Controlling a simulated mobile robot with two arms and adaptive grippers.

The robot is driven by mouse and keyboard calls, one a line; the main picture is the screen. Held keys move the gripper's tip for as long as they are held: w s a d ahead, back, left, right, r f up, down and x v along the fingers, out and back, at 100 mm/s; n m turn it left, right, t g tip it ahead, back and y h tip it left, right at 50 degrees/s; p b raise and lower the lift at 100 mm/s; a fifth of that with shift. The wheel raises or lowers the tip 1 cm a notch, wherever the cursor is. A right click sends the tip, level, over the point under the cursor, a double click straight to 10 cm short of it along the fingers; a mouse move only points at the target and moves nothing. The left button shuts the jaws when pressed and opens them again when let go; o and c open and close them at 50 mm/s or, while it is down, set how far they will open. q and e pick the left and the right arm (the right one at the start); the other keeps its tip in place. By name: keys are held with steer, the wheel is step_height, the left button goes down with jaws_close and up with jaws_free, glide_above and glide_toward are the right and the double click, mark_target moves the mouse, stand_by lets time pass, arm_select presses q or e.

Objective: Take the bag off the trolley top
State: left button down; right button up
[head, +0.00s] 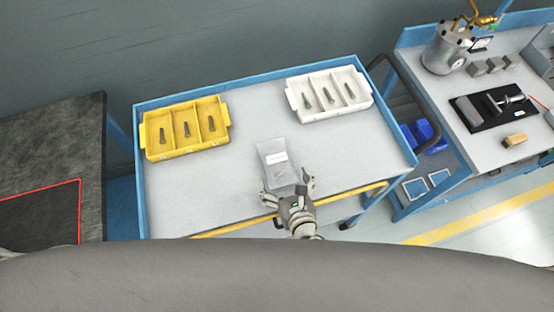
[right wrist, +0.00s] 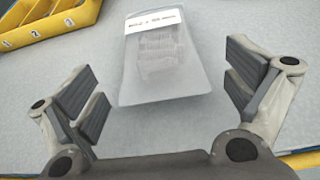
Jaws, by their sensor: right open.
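A clear plastic bag (head: 276,168) with a white label lies on the grey trolley top (head: 240,185), near the front edge and right of the middle. In the right wrist view the bag (right wrist: 163,65) shows contents that look like several screws, with the label at its far end. My right gripper (head: 289,181) is open at the near end of the bag. In the right wrist view its fingers (right wrist: 165,95) stand apart on either side of the bag's near end, with a gap on each side. My left gripper is not in view.
A yellow bin (head: 184,148) and a white bin (head: 328,115), each holding bolts in compartments, stand farther back on the trolley. A yellow bar runs along the near edge. A dark table (head: 50,135) is at left, a blue workbench (head: 480,145) at right.

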mark_target(277, 162)
steer(key=shift+x, duration=1.8)
steer(key=shift+s, duration=0.1)
steer(key=shift+c, duration=0.5)
steer(key=c, duration=1.2)
steer(key=shift+r, duration=0.1)
steer(key=shift+c, duration=0.6)
steer(key=shift+r, duration=0.1)
